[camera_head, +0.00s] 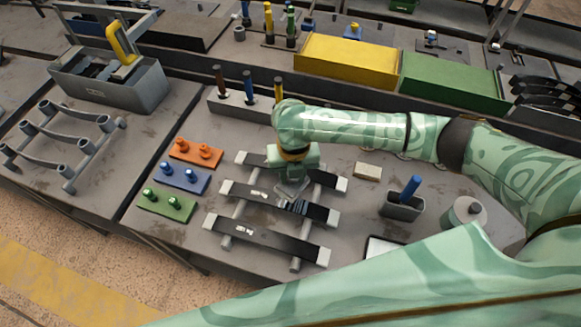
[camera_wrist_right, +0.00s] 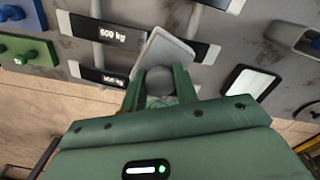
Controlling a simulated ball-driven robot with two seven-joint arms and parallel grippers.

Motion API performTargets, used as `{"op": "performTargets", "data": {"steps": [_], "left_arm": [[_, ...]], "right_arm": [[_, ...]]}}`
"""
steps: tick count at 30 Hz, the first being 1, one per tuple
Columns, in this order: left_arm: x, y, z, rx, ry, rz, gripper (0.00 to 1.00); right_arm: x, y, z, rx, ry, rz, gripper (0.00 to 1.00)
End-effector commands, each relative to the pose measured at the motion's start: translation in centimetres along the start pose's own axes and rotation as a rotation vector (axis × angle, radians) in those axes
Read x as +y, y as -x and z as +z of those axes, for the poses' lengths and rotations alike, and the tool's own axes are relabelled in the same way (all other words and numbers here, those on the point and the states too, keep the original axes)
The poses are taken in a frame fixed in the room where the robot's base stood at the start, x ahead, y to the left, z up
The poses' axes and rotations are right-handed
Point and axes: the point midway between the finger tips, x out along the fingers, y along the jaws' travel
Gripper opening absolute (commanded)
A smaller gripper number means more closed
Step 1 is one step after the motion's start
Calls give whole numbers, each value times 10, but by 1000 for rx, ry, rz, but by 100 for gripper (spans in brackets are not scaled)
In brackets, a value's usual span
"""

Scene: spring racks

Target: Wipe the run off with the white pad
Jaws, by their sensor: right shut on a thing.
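My right gripper (camera_head: 293,160) is over a rack of dark flat bars with pale ends. It is shut on the knob of a pale pad, whose light grey-white plate (camera_head: 291,188) sits at the rack's middle bar (camera_head: 245,193). In the right wrist view the fingers (camera_wrist_right: 161,88) close on a round grey knob, and the pad (camera_wrist_right: 168,47) shows tilted beyond it. Dark bluish streaks (camera_head: 296,207), perhaps the run, show on the middle bar beside the pad. Whether the pad touches the bar I cannot tell. My left gripper is not in view.
Orange (camera_head: 196,151), blue (camera_head: 182,177) and green (camera_head: 167,204) peg blocks stand left of the rack. A cream block (camera_head: 367,171), a grey cup (camera_head: 402,207) with a blue handle and a white-topped tray (camera_head: 382,246) lie right. Yellow (camera_head: 345,63) and green (camera_head: 452,84) boxes stand behind.

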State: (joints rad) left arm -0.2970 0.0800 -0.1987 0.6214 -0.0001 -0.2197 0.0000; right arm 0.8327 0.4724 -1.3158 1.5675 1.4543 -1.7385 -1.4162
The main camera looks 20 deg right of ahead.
Motion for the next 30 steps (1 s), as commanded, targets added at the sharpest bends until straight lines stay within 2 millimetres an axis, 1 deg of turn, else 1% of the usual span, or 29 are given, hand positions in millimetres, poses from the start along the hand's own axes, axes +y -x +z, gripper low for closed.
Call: {"op": "performTargets", "data": {"steps": [1, 4, 7, 10, 14, 24, 27, 30], "left_arm": [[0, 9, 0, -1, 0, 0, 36], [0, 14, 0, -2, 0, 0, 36], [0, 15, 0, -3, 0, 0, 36], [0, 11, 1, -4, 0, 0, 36], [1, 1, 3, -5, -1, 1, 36], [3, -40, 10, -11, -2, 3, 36], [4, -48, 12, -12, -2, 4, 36], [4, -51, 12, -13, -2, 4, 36]], "right_arm": [[2, 2, -2, 1, 92, -4, 11], [5, -4, -4, 2, 239, -8, 11], [6, -8, -5, 2, 315, -11, 11], [7, -12, -6, 1, 338, -12, 11], [6, -22, -6, 1, 338, -12, 11], [6, -60, -6, 1, 337, -12, 11], [6, -67, -6, 1, 336, -12, 11], [5, -70, -5, 1, 336, -12, 11]]}}
